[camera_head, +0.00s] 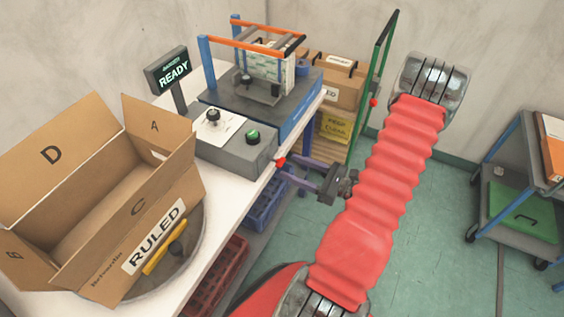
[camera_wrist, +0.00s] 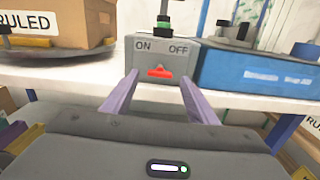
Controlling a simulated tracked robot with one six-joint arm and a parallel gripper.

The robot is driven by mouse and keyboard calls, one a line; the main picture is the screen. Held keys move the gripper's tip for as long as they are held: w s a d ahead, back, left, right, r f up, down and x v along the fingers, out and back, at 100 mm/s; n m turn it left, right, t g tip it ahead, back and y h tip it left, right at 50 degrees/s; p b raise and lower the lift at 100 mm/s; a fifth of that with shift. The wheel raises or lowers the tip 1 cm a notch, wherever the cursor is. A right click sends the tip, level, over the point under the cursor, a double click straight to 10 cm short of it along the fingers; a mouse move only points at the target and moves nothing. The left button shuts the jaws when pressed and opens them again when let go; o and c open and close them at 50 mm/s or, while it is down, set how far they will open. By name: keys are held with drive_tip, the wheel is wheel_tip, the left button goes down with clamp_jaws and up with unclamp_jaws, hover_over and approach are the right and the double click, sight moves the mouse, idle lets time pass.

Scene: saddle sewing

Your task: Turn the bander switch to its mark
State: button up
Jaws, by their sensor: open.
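A red switch (camera_wrist: 159,71) sits on the front face of a grey control box (camera_wrist: 143,48), below and between the words ON and OFF. The switch also shows as a small red spot in the head view (camera_head: 280,161). Its exact setting is too small to tell. My gripper (camera_wrist: 160,79) is open and empty, with its two purple fingers pointing at the box, one on each side of the switch in the wrist view. In the head view my gripper (camera_head: 290,168) is by the bench edge, close to the box front. I cannot tell whether the fingers touch it.
The grey box carries a black knob (camera_head: 213,115) and a green button (camera_head: 253,136). A READY display (camera_head: 170,70) stands behind it. An open carton (camera_head: 75,185) is left on a turntable. The blue-based machine (camera_head: 262,108) is beyond the box. A trolley (camera_head: 510,190) stands right.

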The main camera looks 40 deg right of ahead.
sight(281, 162)
drive_tip(key=shift+x, duration=2.55)
